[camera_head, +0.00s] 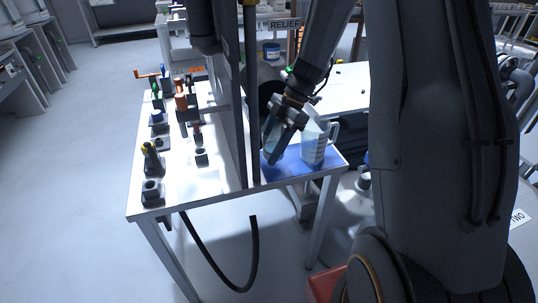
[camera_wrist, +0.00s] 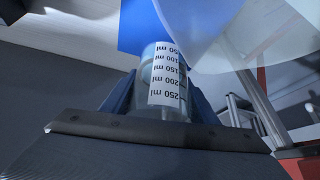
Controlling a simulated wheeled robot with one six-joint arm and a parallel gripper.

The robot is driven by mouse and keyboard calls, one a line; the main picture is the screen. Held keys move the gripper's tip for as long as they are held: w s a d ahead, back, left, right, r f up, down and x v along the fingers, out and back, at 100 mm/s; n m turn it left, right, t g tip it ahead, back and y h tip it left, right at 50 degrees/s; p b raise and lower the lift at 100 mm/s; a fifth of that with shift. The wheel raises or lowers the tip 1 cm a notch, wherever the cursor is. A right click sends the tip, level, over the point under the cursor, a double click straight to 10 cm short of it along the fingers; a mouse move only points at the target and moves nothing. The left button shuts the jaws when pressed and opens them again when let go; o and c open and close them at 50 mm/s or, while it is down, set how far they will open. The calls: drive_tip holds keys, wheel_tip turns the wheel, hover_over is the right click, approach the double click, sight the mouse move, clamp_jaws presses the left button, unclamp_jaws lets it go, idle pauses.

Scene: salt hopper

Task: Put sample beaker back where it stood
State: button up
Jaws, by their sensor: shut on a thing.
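The sample beaker (camera_wrist: 163,80) is a small clear vessel with a white scale label up to 250 ml. My gripper (camera_head: 272,150) is shut on it; the fingers show on both sides of it in the wrist view (camera_wrist: 160,108). In the head view the beaker (camera_head: 270,133) is partly hidden by the gripper, over the left part of a blue mat (camera_head: 298,171). The mat also shows in the wrist view (camera_wrist: 136,28). I cannot tell whether the beaker touches the mat.
A translucent jug with a handle (camera_head: 314,143) stands on the mat just right of my gripper. Dark upright posts (camera_head: 249,100) rise left of the mat. The white table (camera_head: 170,190) holds several valves and fittings on its left side. A blue-labelled tub (camera_head: 271,51) stands behind.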

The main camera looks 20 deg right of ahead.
sight(284, 127)
drive_tip(key=shift+f+p, duration=0.55)
drive_tip(key=shift+f, duration=1.15)
drive_tip(key=shift+f, duration=0.15)
drive_tip(key=o, duration=1.2)
drive_tip(key=b+v, duration=0.3)
drive_tip(key=v, duration=0.9)
drive_tip(key=shift+s, duration=0.1)
